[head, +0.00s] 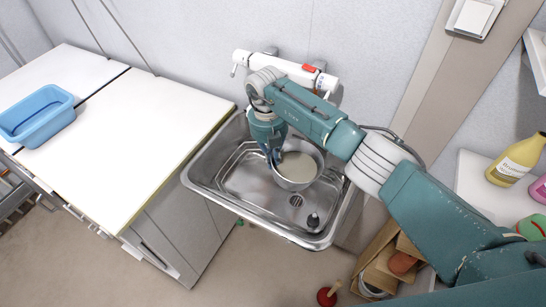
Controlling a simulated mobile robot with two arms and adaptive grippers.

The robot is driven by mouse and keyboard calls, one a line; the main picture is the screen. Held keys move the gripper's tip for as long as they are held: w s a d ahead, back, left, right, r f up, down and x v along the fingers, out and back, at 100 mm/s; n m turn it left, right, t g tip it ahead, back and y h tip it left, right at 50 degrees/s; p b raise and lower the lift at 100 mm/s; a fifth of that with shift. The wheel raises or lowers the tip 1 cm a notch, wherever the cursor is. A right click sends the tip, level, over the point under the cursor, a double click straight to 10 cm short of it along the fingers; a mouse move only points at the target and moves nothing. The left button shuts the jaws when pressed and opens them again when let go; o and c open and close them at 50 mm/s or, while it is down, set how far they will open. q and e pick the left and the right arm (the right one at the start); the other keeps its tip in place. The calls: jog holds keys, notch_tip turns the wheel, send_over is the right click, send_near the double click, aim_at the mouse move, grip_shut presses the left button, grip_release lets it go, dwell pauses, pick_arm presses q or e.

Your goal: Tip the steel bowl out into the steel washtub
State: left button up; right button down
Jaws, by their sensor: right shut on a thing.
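The steel bowl (296,170) is over the steel washtub (258,193), towards its back right. Pale, cream-coloured content shows inside the bowl. The bowl looks roughly upright, at most slightly tilted. My right gripper (275,158) reaches down from above and is shut on the bowl's left rim; its fingertips are partly hidden. I cannot tell whether the bowl's underside touches the tub floor. My left gripper is not in view.
A white faucet unit (285,68) is on the wall behind the tub. A white counter (150,118) with a blue basin (38,115) stands left. A shelf with a yellow bottle (515,160) is right. A dark stopper (313,220) sits at the tub's front right.

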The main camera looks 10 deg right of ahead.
jog(key=shift+r+t+y+p, duration=0.25)
jog(key=shift+t+y+p, duration=0.1)
jog(key=shift+y+p, duration=0.7)
jog(key=shift+r+t+y+p, duration=0.2)
jog(key=shift+t+y+p, duration=0.15)
jog(key=shift+y+p, duration=0.65)
jog(key=shift+s+d+r+y+p, duration=0.1)
jog(key=shift+d+r+y+p, duration=0.2)
jog(key=shift+p, duration=0.35)
jog(key=shift+s+d+r+t+y, duration=0.1)
jog(key=shift+d+r+t+y, duration=0.25)
jog(key=shift+r+t+y, duration=0.1)
jog(key=shift+s+d+r+y, duration=0.15)
jog(key=shift+d+r+y, duration=0.2)
jog(key=shift+y, duration=0.25)
jog(key=shift+s+d+r+t+y+b, duration=0.2)
jog(key=shift+d+r+t+y+b, duration=0.2)
jog(key=shift+y+b, duration=0.3)
jog(key=shift+s+d+r+t+y+b, duration=0.15)
jog(key=shift+d+r+t+y+b, duration=0.1)
jog(key=shift+d+r+y+b, duration=0.35)
jog(key=d+r+y+b, duration=0.1)
jog(key=b, duration=0.1)
jog(key=s+d+r+t+y+b, duration=0.1)
jog(key=d+y+b, duration=0.1)
jog(key=b, duration=0.1)
jog(key=shift+s+r+b, duration=0.15)
jog(key=shift+r+b, duration=0.05)
jog(key=shift+b, duration=0.1)
